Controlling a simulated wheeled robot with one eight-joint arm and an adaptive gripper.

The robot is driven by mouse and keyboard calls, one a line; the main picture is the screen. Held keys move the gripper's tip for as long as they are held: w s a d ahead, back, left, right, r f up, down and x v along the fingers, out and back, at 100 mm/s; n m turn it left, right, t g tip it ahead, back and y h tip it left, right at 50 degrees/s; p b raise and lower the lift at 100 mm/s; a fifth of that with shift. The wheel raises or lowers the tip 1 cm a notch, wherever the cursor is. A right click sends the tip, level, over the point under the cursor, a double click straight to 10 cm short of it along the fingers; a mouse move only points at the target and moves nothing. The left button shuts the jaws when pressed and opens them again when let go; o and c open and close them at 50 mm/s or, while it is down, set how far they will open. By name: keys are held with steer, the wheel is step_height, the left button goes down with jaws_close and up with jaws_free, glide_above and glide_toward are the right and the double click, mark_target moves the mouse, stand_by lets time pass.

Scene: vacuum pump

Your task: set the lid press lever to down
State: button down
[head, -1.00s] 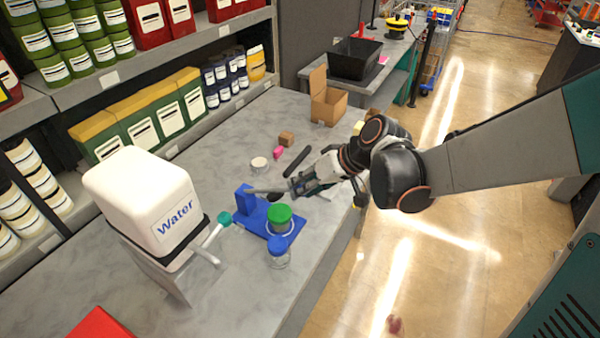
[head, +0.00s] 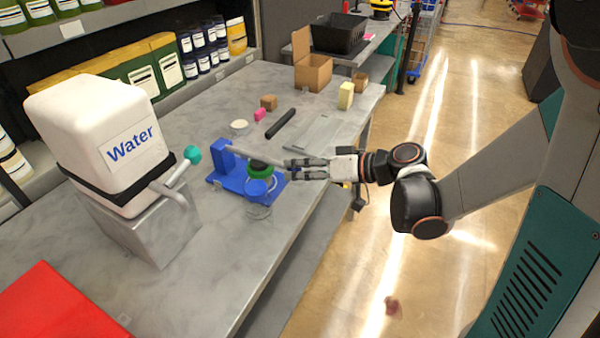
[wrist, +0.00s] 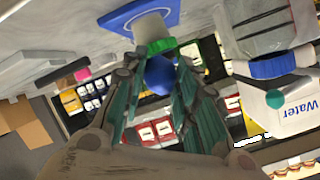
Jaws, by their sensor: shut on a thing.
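The lid press (head: 220,168) is blue and stands on the grey table, with a base and an upright post. Its grey lever (head: 245,154) runs from the post to the right, close over the green lid (head: 258,164), and looks near level. My gripper (head: 290,168) is at the lever's free end and shut on it; the fingers hide that end. In the wrist view, the fingers (wrist: 160,100) flank a blue part (wrist: 160,75) in line with the green lid (wrist: 160,45); I cannot tell which press part it is. The blue base (wrist: 140,14) shows above.
A clear jar with a blue top (head: 258,208) stands in front of the press. A white Water tank (head: 100,140) with a teal-knobbed tap (head: 192,155) is at left. A black bar (head: 280,124), a pink block and a cardboard box (head: 312,72) lie behind.

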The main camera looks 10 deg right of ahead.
steer(key=shift+f+b, duration=0.4)
steer(key=shift+f, duration=0.1)
steer(key=shift+s, duration=0.1)
steer(key=c, duration=1.2)
jaws_free()
steer(key=v, duration=1.2)
steer(key=shift+f, duration=0.15)
